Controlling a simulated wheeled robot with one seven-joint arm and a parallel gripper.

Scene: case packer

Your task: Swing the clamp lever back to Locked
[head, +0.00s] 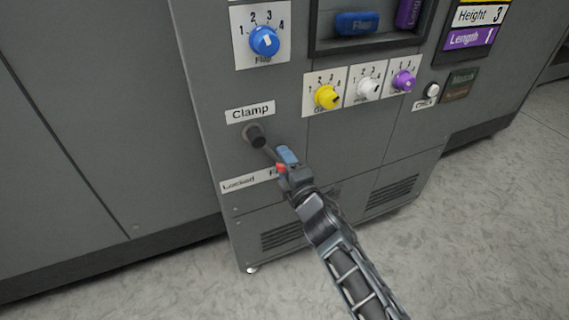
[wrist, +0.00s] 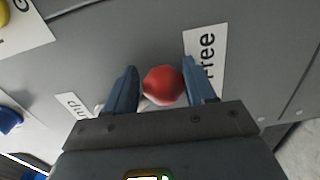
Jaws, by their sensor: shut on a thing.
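The clamp lever has a dark round hub (head: 255,137) under the "Clamp" label (head: 250,113) on the grey cabinet front. Its arm slants down and right from the hub, toward the Free side. The red knob (wrist: 163,85) at its end sits between my blue fingers in the wrist view. My gripper (head: 284,163) is shut on this knob, which shows partly in the head view. The "Locked" label (head: 238,184) is at lower left of the hub. The "Free" label (wrist: 205,70) is beside my right finger in the wrist view and mostly hidden by my gripper in the head view.
A blue Flap dial (head: 264,41) is above the clamp. Yellow (head: 327,97), white (head: 368,88) and purple (head: 404,81) dials sit to the right. The panel left of the lever, above the Locked label, is clear.

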